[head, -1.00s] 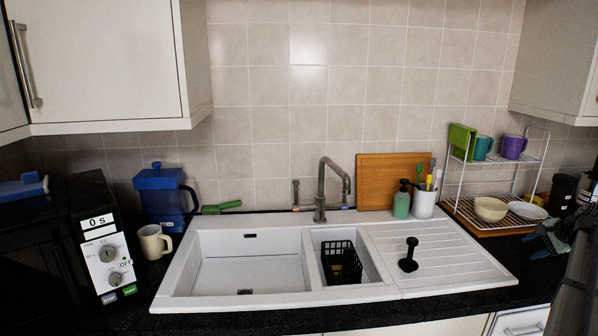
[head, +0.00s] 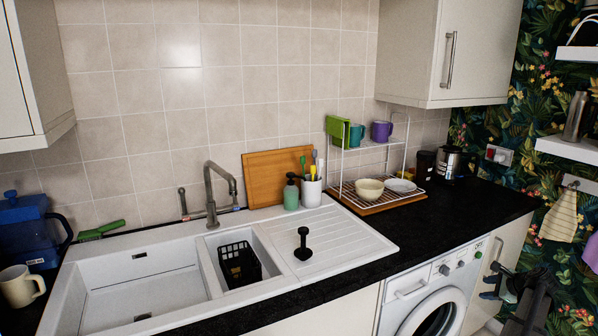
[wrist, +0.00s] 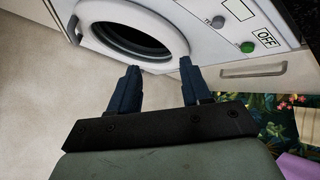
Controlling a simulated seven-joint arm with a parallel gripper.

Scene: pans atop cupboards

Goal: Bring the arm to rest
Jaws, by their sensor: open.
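My gripper (head: 492,284) shows at the lower right of the head view. It is low, in front of the cupboard front beside the washing machine (head: 432,285), below the worktop. In the wrist view my gripper (wrist: 159,68) has its two dark blue fingers well apart, with nothing between them. Beyond the fingers are the machine's round door (wrist: 132,32) and the pale floor (wrist: 50,100). I cannot tell the exact gap between fingers and machine.
The dark worktop (head: 445,208) overhangs behind my gripper. The sink (head: 130,262) is left. A patterned wall (head: 550,205) with a shelf (head: 572,148) stands at right. Floor in front of the machine looks clear.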

